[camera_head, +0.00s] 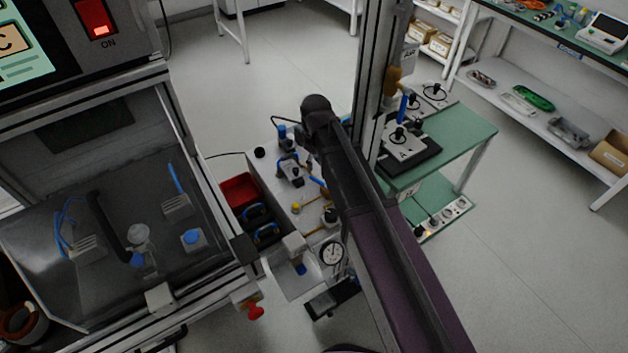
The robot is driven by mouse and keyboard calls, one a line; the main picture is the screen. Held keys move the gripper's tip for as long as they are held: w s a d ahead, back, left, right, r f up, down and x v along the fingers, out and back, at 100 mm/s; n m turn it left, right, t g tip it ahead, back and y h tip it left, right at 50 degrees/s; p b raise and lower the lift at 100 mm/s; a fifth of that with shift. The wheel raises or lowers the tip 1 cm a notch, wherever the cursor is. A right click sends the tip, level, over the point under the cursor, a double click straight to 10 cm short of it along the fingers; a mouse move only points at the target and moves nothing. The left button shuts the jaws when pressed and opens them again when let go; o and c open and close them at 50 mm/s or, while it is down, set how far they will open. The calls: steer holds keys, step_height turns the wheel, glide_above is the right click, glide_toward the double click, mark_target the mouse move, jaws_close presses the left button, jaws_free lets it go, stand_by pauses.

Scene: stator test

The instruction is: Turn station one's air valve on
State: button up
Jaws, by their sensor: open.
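A red handle (255,312) shows at the lower front corner of the left station (195,305), on a small pale fitting beside the frame. It looks like an air valve, but I cannot read a station number or tell its on or off position. A round pressure gauge (331,253) stands to its upper right. My dark arm runs from the bottom edge up to the picture's middle, well right of the red handle. I cannot make out my gripper; the arm hides what lies under its end. Nothing of mine touches the red handle.
A white bench (312,222) with fittings and a red bin (239,190) stands between the left station and my arm. A green table (460,140) with dark fixtures is at the right. A lit red switch (98,20) marked ON is at upper left. Floor is clear at lower right.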

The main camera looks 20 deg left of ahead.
mark_target(318, 182)
steer(key=shift+f+b, duration=3.25)
steer(key=shift+f, duration=0.25)
steer(key=shift+c, duration=0.2)
jaws_close()
